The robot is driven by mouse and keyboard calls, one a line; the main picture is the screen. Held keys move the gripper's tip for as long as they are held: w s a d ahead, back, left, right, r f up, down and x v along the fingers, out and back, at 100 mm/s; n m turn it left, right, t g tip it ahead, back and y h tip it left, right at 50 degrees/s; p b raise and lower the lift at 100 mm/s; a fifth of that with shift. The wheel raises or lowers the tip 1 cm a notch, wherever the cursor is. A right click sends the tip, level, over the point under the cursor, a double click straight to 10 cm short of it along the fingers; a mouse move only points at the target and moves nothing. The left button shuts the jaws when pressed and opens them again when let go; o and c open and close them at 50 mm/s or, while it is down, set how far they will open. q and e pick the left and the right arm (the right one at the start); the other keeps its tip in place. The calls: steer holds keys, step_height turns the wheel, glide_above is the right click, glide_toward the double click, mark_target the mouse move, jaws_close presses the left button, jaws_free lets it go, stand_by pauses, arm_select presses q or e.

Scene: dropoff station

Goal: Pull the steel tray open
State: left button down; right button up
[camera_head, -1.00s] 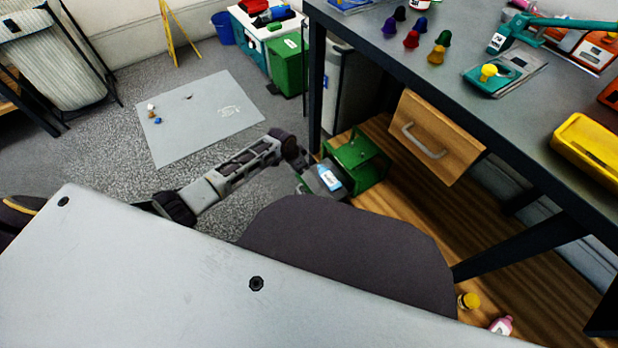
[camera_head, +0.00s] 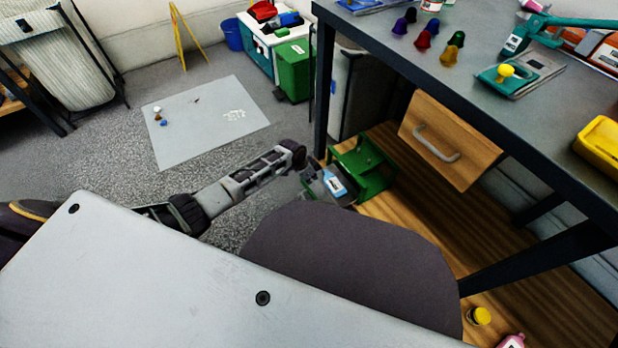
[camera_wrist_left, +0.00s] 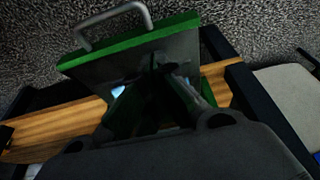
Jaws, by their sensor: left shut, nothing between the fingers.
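A green-edged metal tray (camera_head: 377,176) stands at the left end of the wooden lower shelf, under the workbench. In the left wrist view the tray (camera_wrist_left: 185,27) shows a grey plate with a green rim and a bent steel handle (camera_wrist_left: 112,20) on its far side. My left gripper (camera_head: 335,187) is at the tray's near left side in the head view. In the wrist view the dark fingers of my left gripper (camera_wrist_left: 158,75) are shut and empty, close to the grey plate on the side away from the handle. I cannot tell whether they touch it. My right gripper is out of view.
A wooden drawer front (camera_head: 470,165) with a grey handle hangs under the workbench (camera_head: 460,65). A dark table leg (camera_head: 321,90) stands just beyond the tray. A yellow-capped item (camera_head: 480,316) sits at the lower right. The floor mat (camera_head: 205,130) is mostly bare.

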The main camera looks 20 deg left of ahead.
mark_target(311, 187)
arm_select(q)
steer(key=shift+b+x, duration=1.45)
steer(key=shift+x, duration=1)
steer(key=shift+s, duration=0.1)
steer(key=shift+s+a+p, duration=0.65)
steer(key=shift+s+p, duration=0.1)
steer(key=shift+p, duration=0.45)
steer(key=shift+s+a, duration=0.15)
steer(key=shift+s, duration=0.05)
steer(key=shift+r+p, duration=0.15)
steer(key=shift+p, duration=0.2)
